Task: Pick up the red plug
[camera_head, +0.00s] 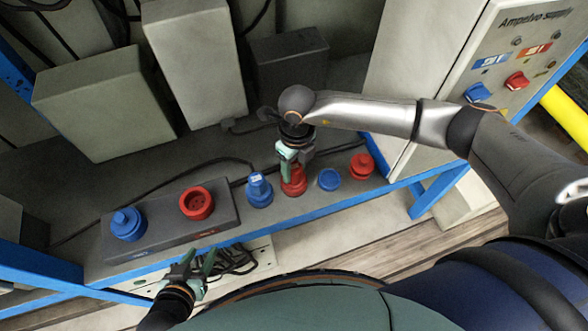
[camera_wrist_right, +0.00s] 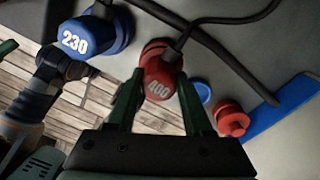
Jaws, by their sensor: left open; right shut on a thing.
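The red plug (camera_head: 293,183) is on the grey shelf, between a blue plug and a blue cap. In the right wrist view the red plug (camera_wrist_right: 160,76) is marked 400, with a black cable at its top. My right gripper (camera_head: 290,160) comes down on it from above. In the right wrist view its fingers (camera_wrist_right: 160,90) are on both sides of the red plug, shut on it. The plug still appears to be at shelf level; I cannot tell whether it touches. My left gripper (camera_head: 197,262) is open and empty, below the shelf's front edge.
The blue plug (camera_head: 259,189), marked 230, stands close on the left. A blue cap (camera_head: 329,179) and a red fitting (camera_head: 361,166) are on the right. A dark socket box (camera_head: 160,232) holds a red socket (camera_head: 196,203) and a blue socket (camera_head: 128,224). Grey boxes (camera_head: 195,60) stand behind.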

